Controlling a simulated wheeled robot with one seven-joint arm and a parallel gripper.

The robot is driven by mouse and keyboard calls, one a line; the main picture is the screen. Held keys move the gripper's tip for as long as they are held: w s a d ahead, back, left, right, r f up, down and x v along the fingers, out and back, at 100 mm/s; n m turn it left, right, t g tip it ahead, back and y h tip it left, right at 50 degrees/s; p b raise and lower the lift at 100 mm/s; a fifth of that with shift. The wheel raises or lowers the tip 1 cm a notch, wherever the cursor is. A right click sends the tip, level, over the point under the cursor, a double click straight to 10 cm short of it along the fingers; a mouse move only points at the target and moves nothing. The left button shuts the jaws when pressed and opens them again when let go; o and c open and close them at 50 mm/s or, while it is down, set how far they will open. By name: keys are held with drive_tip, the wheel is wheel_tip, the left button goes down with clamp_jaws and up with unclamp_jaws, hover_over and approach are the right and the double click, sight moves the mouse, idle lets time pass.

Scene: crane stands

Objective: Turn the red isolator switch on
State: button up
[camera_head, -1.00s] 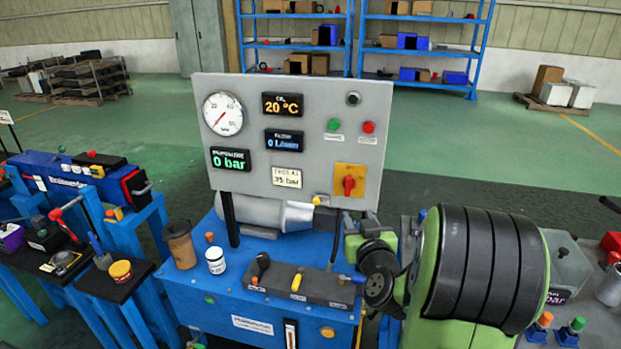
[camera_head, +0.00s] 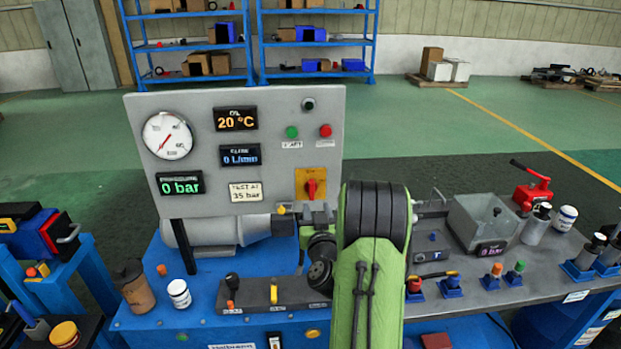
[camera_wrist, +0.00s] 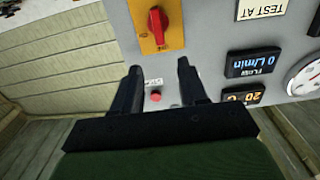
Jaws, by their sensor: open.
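The red isolator switch (camera_head: 311,188) is a red rotary handle on a yellow-orange plate at the lower right of the grey panel (camera_head: 215,100). In the head view its handle stands about upright. The wrist view shows the panel upside down, with the red handle (camera_wrist: 157,25) at the top, beyond the fingertips. My gripper (camera_wrist: 160,78) is open and empty, its two dark fingers pointing towards the panel. In the head view my green and black arm stands just right of the switch and hides the fingers.
The panel carries a round gauge (camera_head: 167,135), lit displays, a green button (camera_head: 292,132) and a red button (camera_head: 325,130). A brown cup (camera_head: 135,287) and a white jar (camera_head: 179,293) stand on the blue bench. A clear box (camera_head: 492,222) stands on the right bench.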

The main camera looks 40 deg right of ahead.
sight(312, 186)
drive_tip(key=p+x, duration=1)
drive_tip(key=shift+w+d+r, duration=0.15)
drive_tip(key=shift+r, duration=0.05)
drive_tip(key=shift+w+d+f+p, duration=0.1)
drive_tip(key=shift+w+d+p, duration=0.15)
drive_tip(key=shift+w+p, duration=0.1)
drive_tip(key=shift+s, duration=0.1)
drive_tip(key=shift+f, duration=0.1)
clamp_jaws()
